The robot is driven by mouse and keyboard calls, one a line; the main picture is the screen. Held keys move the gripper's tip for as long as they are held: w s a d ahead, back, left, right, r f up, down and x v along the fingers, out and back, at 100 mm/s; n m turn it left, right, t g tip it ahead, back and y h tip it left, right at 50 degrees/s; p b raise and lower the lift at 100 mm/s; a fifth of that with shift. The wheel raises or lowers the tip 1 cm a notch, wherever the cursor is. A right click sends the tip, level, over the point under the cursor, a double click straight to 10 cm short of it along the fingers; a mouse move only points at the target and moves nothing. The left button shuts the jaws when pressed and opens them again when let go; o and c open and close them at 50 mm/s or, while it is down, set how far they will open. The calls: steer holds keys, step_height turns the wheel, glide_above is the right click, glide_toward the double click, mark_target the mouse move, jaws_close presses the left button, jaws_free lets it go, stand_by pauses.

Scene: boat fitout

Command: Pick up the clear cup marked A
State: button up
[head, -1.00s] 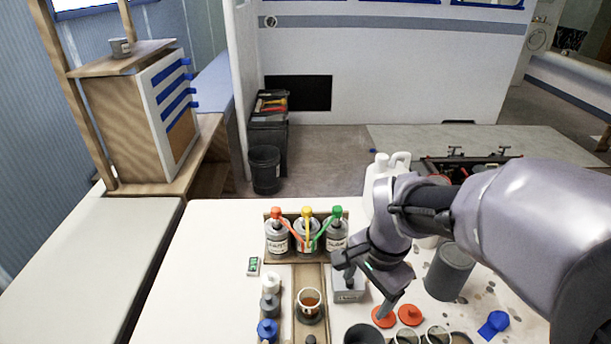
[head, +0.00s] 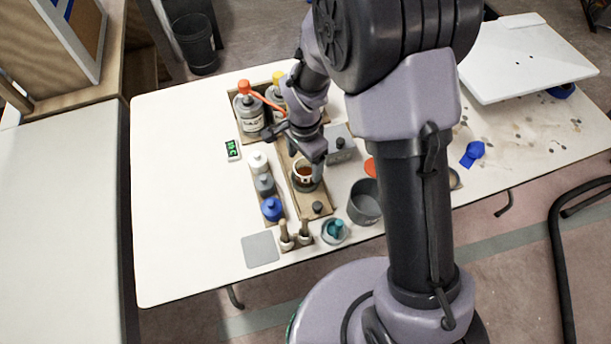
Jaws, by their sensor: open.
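No letter A is legible on any cup. A small cup holding reddish-brown liquid (head: 304,176) stands upright on the wooden board, in the middle of the head view. I cannot tell whether it is the marked one. My gripper (head: 296,146) is open just above and behind this cup, with one finger to its upper left and the other close to its right rim. Whether that finger touches the cup I cannot tell. My arm hides part of the table to the right.
Bottles with red and yellow tops (head: 249,115) stand behind my gripper. White, grey and blue-capped small bottles (head: 271,208) line the cup's left. The white table's left side (head: 180,200) is clear.

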mark_target(305, 168)
step_height(305, 168, down, 4)
steer(key=shift+d+r+b, duration=0.1)
steer(key=shift+d+b, duration=0.05)
steer(key=shift+b, duration=0.55)
steer(key=shift+r, duration=0.1)
